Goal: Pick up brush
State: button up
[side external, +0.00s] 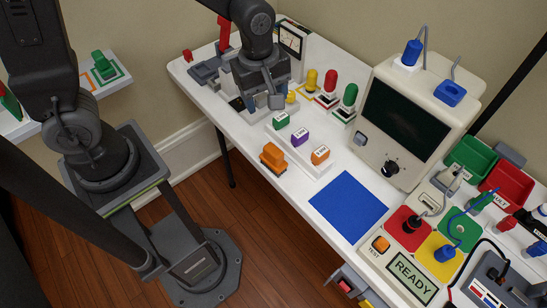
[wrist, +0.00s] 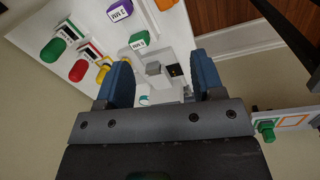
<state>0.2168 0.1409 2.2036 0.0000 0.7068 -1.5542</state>
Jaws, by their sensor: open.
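I cannot tell for certain which thing is the brush. An orange, stepped, block-like piece (side external: 272,157) sits at the front edge of the white table in the side view and may be it; I do not make it out in the wrist view. My gripper (side external: 262,103) is over the left part of the table, beyond that piece, above a grey and white fixture. In the wrist view my gripper (wrist: 160,85) has its two blue-grey fingers well apart, with nothing seen held between them. The arm hides part of the fixture.
A white rack holds green (side external: 281,120), purple (side external: 300,137) and orange (side external: 320,154) labelled pieces. Yellow, red and green knobs (side external: 349,94) stand behind. A monitor (side external: 407,118) stands to the right. A blue mat (side external: 348,206) is bare. Red (side external: 510,184) and green bins are far right.

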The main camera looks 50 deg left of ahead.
aim_at(274, 149)
jog(key=f+n, duration=0.1)
jog(key=f, duration=0.5)
jog(key=d+f+n, duration=0.1)
jog(key=f, duration=0.5)
jog(key=f+n+g, duration=0.1)
jog(key=f, duration=0.6)
jog(key=shift+w+d, duration=0.35)
jog(key=shift+w, duration=0.05)
jog(key=c, duration=0.8)
jog(key=shift+c, duration=0.2)
